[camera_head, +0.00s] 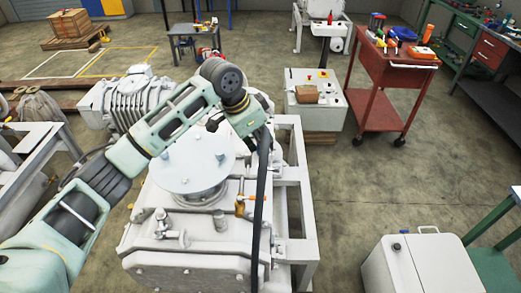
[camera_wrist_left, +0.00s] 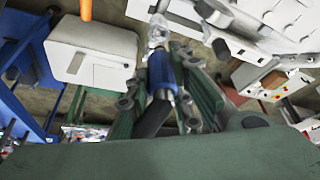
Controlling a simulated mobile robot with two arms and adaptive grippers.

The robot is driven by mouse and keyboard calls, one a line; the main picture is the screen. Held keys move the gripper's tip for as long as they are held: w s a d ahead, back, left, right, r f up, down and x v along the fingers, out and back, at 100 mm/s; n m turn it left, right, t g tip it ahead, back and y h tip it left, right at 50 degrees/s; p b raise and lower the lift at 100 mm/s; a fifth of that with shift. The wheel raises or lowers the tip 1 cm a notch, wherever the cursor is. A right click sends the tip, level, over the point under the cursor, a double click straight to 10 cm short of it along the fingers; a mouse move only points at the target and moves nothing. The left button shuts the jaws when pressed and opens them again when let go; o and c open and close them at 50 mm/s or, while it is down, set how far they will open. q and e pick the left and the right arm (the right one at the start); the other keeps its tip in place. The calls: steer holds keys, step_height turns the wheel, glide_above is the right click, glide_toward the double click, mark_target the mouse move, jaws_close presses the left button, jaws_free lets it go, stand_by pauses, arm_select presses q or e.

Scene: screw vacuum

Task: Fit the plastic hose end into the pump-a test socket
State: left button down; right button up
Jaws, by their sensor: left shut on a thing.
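My left arm reaches in from the left over the large white pump (camera_head: 190,235) in the head view. My left gripper (camera_wrist_left: 166,82), with green fingers, is shut on the hose end (camera_wrist_left: 160,72) in the left wrist view. The hose end has a blue sleeve, a pale clear-looking tip and a black part below. In the head view a black hose (camera_head: 262,190) hangs from the gripper down across the pump's right side. A small brass-coloured fitting (camera_head: 240,207) sits on the pump beside the hose; I cannot tell whether it is the test socket. My right gripper is out of view.
A round white flange (camera_head: 190,165) tops the pump, close under my arm. A white frame (camera_head: 300,215) runs along its right side. A red cart (camera_head: 395,75) and a white box (camera_head: 425,265) stand to the right, with bare floor between.

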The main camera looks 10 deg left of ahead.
mark_target(260, 155)
arm_select(q)
steer(key=shift+s+a+f+p, duration=0.1)
steer(key=shift+f+p, duration=0.35)
steer(key=shift+f, duration=0.3)
step_height(260, 155, down, 2)
steer(key=shift+f+p, duration=0.1)
steer(key=shift+p, duration=0.25)
steer(key=shift+f, duration=0.6)
steer(key=c, duration=1.5)
jaws_free()
steer(key=shift+c, duration=0.2)
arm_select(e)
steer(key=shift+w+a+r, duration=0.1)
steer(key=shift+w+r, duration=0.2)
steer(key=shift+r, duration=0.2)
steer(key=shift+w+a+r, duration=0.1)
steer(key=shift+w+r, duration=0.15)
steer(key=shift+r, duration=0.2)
